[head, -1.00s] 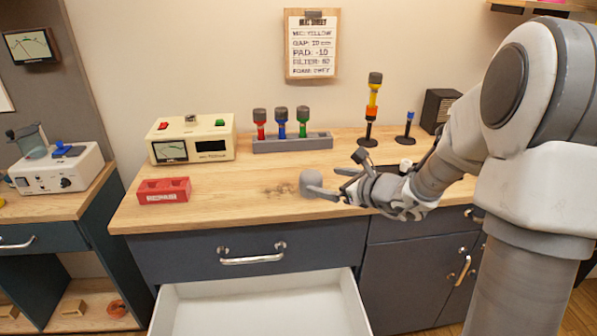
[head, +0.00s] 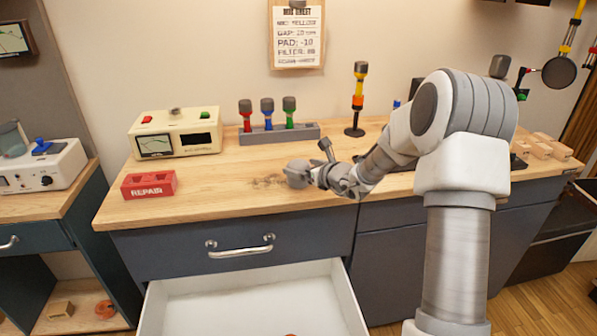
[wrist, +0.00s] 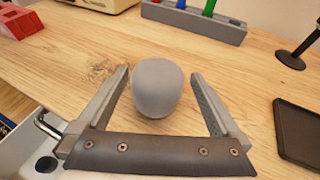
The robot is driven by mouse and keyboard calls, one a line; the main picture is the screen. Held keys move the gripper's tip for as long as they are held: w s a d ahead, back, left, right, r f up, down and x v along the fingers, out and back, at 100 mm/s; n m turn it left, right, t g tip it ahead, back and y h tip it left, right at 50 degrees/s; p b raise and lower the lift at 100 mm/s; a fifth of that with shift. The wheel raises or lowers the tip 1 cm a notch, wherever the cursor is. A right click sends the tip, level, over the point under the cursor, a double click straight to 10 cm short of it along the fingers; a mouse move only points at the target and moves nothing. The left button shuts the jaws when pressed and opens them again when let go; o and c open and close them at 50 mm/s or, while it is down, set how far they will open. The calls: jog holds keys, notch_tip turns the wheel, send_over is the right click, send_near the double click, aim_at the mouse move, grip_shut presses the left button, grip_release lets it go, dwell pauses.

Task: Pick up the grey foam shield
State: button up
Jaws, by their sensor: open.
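The grey foam shield (head: 297,173) is a smooth, rounded grey piece on the wooden worktop, near the front edge above the open drawer. In the wrist view the foam shield (wrist: 157,88) sits between the two fingers, with a visible gap on each side. My gripper (wrist: 158,74) is open around it, and its fingertips reach along the shield's sides without visible contact. In the head view my gripper (head: 309,174) comes in from the right, low over the worktop. Its fingers are small there and partly overlap the shield.
A grey rack (head: 279,134) with red, blue and green grey-topped microphones stands behind. A red REPAIR box (head: 148,184) and cream meter unit (head: 175,134) are left. A yellow-and-orange stand (head: 357,100) is back right. A black tray (wrist: 298,132) lies right. The drawer (head: 250,298) is open below.

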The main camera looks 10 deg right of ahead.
aim_at(297, 162)
jog(key=shift+x, duration=2.65)
jog(key=shift+a+r, duration=0.1)
jog(key=shift+r, duration=0.15)
jog(key=c, duration=1.3)
jog(key=shift+o, duration=0.2)
jog(key=shift+r, duration=0.5)
jog(key=r, duration=0.2)
jog(key=d+r+p, duration=0.1)
jog(key=r, duration=0.1)
jog(key=shift+s+d, duration=0.1)
jog(key=shift+s, duration=0.1)
jog(key=s+d+r+p, duration=0.2)
jog(key=s+d+r, duration=0.2)
jog(key=d, duration=0.5)
jog(key=shift+d+r, duration=0.25)
jog(key=shift+r, duration=0.75)
jog(key=shift+s, duration=0.15)
